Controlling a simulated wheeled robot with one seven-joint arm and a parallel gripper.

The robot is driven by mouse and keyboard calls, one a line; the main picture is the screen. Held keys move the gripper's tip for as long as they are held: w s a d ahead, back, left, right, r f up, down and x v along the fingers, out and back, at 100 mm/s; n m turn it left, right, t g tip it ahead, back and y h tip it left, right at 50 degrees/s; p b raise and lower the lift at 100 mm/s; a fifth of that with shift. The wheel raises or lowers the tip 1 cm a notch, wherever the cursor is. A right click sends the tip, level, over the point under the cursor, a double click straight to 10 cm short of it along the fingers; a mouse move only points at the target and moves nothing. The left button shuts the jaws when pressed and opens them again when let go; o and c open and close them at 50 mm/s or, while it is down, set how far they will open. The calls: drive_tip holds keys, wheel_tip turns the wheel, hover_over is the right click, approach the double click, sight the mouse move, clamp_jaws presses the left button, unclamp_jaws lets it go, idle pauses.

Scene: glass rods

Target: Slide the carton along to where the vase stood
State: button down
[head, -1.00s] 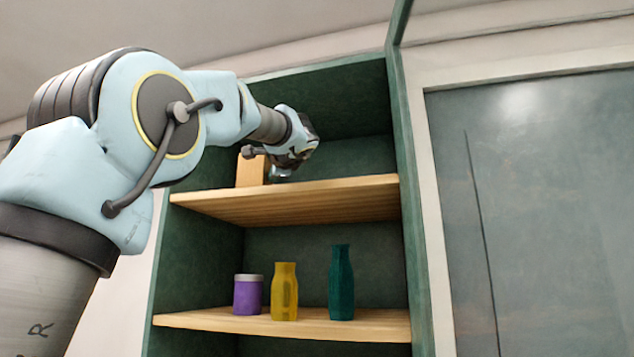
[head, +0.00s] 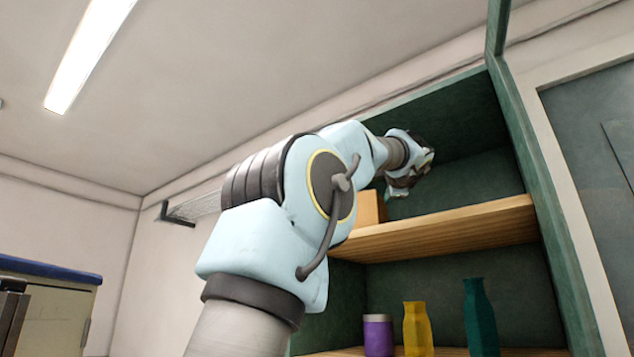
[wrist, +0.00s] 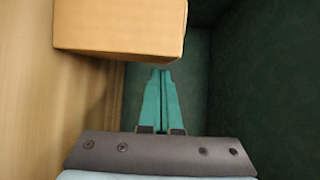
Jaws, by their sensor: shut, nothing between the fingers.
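The carton (head: 370,207) is a plain orange-tan box on the upper wooden shelf, at its left part. My arm hides some of it in the head view. In the wrist view the carton (wrist: 120,27) fills the upper left. My gripper (head: 397,194) is inside the upper compartment, just right of the carton in the head view. In the wrist view its teal fingers (wrist: 160,73) lie together with nothing between them. Their tips are close to the carton's lower edge in the picture; I cannot tell whether they touch it.
The upper shelf (head: 450,231) is bare to the right of the carton. On the shelf below stand a purple jar (head: 378,336), a yellow bottle (head: 417,330) and a teal bottle (head: 480,318). The green cabinet side wall (head: 545,180) bounds the right.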

wheel_tip(320, 180, up, 7)
drive_tip(key=p, duration=0.3)
drive_tip(key=w+a+b, duration=0.1)
drive_tip(key=w+a, duration=0.2)
drive_tip(key=a, duration=0.7)
drive_tip(key=w+a+b, duration=0.1)
drive_tip(key=w+a, duration=0.2)
drive_tip(key=a, duration=0.7)
drive_tip(key=shift+w+f+b, duration=0.3)
drive_tip(key=shift+f+b, duration=0.05)
drive_tip(key=shift+f, duration=0.05)
